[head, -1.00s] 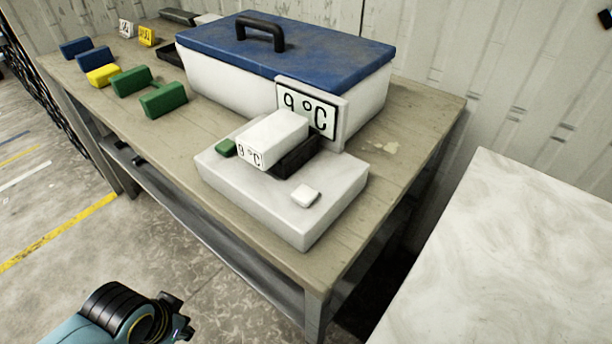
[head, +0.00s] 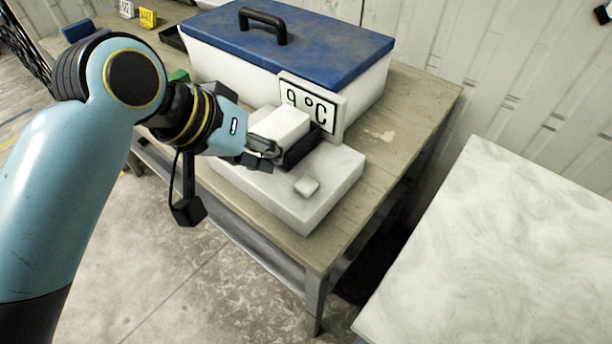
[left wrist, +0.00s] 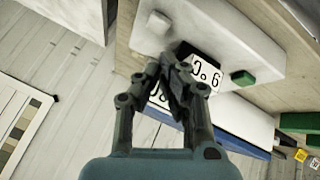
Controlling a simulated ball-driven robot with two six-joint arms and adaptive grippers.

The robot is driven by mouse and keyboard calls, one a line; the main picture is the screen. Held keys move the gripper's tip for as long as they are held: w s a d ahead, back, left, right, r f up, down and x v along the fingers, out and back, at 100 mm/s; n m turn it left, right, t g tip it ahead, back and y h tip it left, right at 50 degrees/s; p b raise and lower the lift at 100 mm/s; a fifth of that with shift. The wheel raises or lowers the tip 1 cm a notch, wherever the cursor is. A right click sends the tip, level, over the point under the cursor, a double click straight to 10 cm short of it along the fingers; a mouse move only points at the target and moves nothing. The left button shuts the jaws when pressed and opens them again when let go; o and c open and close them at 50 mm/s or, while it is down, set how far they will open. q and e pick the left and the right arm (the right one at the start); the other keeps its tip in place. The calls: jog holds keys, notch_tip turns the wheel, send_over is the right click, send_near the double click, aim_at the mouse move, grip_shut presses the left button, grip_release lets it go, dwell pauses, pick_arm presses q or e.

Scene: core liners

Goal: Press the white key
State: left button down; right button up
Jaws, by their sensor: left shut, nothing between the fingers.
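The white key (head: 306,186) is a small pale square on top of the light grey base unit (head: 335,190), near its front right corner. It also shows in the left wrist view (left wrist: 158,22). My left gripper (head: 262,154) is shut and empty, in front of the white block (head: 282,125), to the left of the white key and apart from it. In the left wrist view the closed fingertips (left wrist: 176,62) point toward the unit. The green key (left wrist: 242,78) shows there, but my gripper hides it in the head view. My right gripper is not in view.
The wooden bench (head: 415,105) has free room at right. A pale marbled table (head: 500,250) stands at the right, across a gap.

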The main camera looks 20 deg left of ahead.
pick_arm(q)
jog(key=w+d+r+t+h, duration=0.1)
jog(key=w+d+r, duration=0.2)
jog(key=w, duration=0.1)
jog(key=shift+w+d+r+h, duration=0.15)
jog(key=shift+d+r+h, duration=0.15)
jog(key=shift+d+r, duration=0.1)
jog(key=b, duration=0.9)
send_over(303, 181)
notch_tip(303, 181, down, 7)
jog(key=shift+r, duration=0.2)
jog(key=shift+f, duration=1.1)
jog(key=shift+f, duration=0.1)
jog(key=shift+f, duration=0.35)
